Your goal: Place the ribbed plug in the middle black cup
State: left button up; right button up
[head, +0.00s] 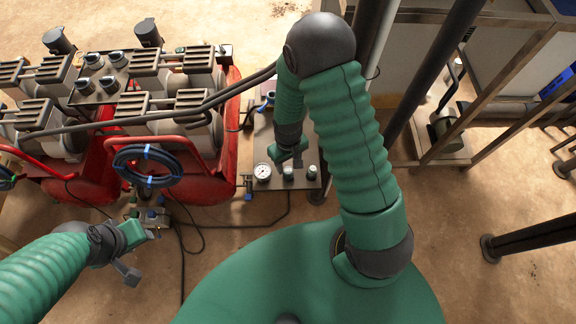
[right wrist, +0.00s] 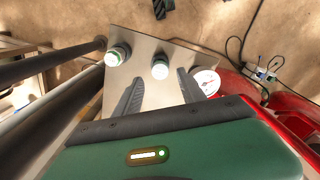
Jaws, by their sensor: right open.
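My right gripper (head: 292,160) is over the metal panel (head: 258,130). In the right wrist view its two dark fingers (right wrist: 160,80) are apart, with nothing held between them. I cannot tell which of these is the ribbed plug, and no black cup is clearly visible. My left gripper (head: 150,235) is low at the left, beside some small valve fittings; its jaws are unclear.
A white-faced gauge (head: 262,171) sits on the panel, close to a right finger in the right wrist view (right wrist: 206,82). Red pump carts (head: 200,180) with a coiled black hose (head: 147,168) stand at left. Dark posts (head: 430,80) and a metal frame are at right.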

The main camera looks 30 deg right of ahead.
notch_tip(320, 180, up, 11)
jog(key=a, duration=0.1)
notch_tip(320, 180, up, 8)
jog(key=t, duration=0.3)
send_over(286, 172)
jog(key=s+a, duration=0.4)
jog(key=shift+d+p, duration=0.3)
jog(key=shift+p, duration=0.1)
jog(key=shift+s, duration=0.15)
jog(key=shift+a, duration=0.1)
